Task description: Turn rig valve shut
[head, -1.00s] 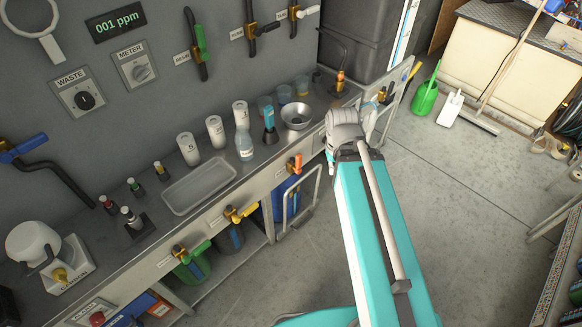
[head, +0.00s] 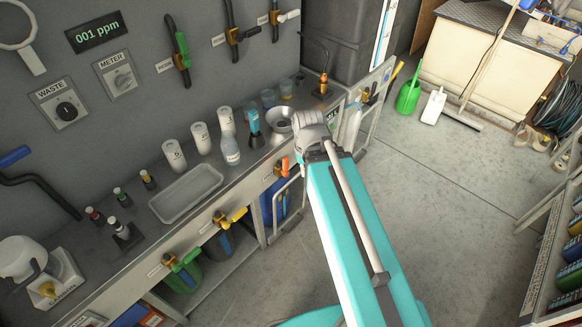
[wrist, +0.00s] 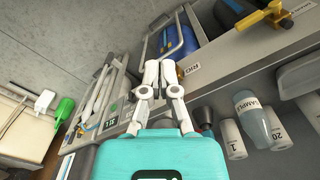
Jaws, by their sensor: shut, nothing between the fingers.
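A valve with an orange handle (head: 285,163) and a brass body sits on the bench's front face, above a blue container. A small label beside it is unreadable in the head view. In the wrist view a label reading RIG (wrist: 193,70) is just right of my fingertips, on the bench front. My gripper (wrist: 161,66) is shut and empty, its two pale fingers close together. The orange-handled valve does not show clearly there, perhaps hidden behind the fingers; I cannot tell whether they touch it. In the head view my teal arm hides the gripper.
A valve with a yellow handle (head: 232,216) and a green-handled valve (head: 182,262) are further left along the bench. A metal rail (head: 285,205) stands out beside the orange-handled valve. Cups, a bowl (head: 279,121) and a tray (head: 186,193) are on top. Floor right of my arm is clear.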

